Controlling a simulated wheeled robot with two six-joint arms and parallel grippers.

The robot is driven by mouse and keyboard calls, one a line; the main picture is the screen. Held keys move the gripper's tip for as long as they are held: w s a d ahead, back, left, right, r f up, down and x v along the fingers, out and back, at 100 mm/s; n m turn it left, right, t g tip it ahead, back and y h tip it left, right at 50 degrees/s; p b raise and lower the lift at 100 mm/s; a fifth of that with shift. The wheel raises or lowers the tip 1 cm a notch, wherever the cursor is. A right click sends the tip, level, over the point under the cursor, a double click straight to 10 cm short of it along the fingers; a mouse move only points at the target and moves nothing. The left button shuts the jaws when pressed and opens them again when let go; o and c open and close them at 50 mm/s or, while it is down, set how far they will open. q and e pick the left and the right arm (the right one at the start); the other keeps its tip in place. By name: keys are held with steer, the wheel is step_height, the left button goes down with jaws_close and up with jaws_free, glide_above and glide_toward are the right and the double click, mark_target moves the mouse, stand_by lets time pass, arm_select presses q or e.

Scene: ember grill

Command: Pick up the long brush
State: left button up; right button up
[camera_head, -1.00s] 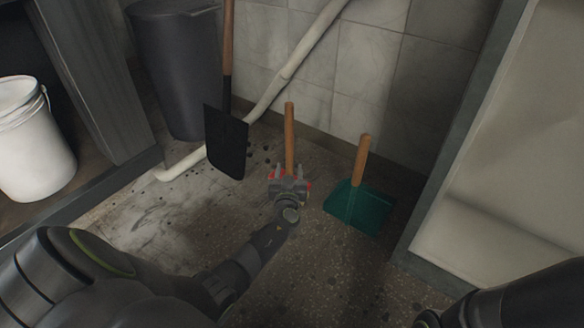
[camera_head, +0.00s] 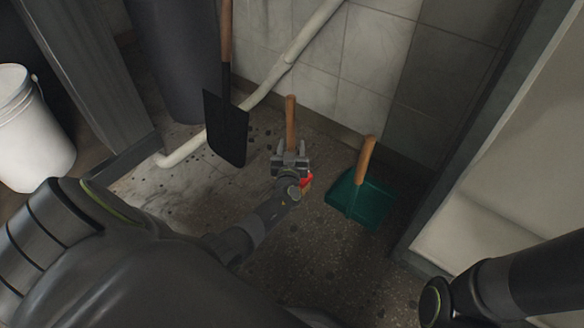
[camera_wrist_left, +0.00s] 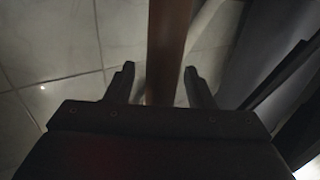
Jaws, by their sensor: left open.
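The long brush has a wooden handle (camera_head: 290,118) that stands upright near the tiled wall in the head view. A bit of its red head (camera_head: 306,180) shows beside my left gripper; the rest is hidden behind the gripper and arm. My left gripper (camera_head: 290,150) is open, its fingers pointing at the wall on either side of the handle. In the left wrist view the brown handle (camera_wrist_left: 169,50) runs up between the two open fingertips (camera_wrist_left: 158,80); I cannot tell whether either touches it. My right gripper is not in view.
A green dustpan (camera_head: 361,200) with a wooden handle stands to the right of the brush. A black shovel (camera_head: 226,128) hangs or leans on the left, before a pale pipe (camera_head: 290,58). A white bucket (camera_head: 32,130) stands far left. A pale cabinet (camera_head: 500,190) borders the right.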

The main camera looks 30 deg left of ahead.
arm_select(q)
jaws_close()
steer(key=shift+r, duration=0.15)
stand_by(0.4)
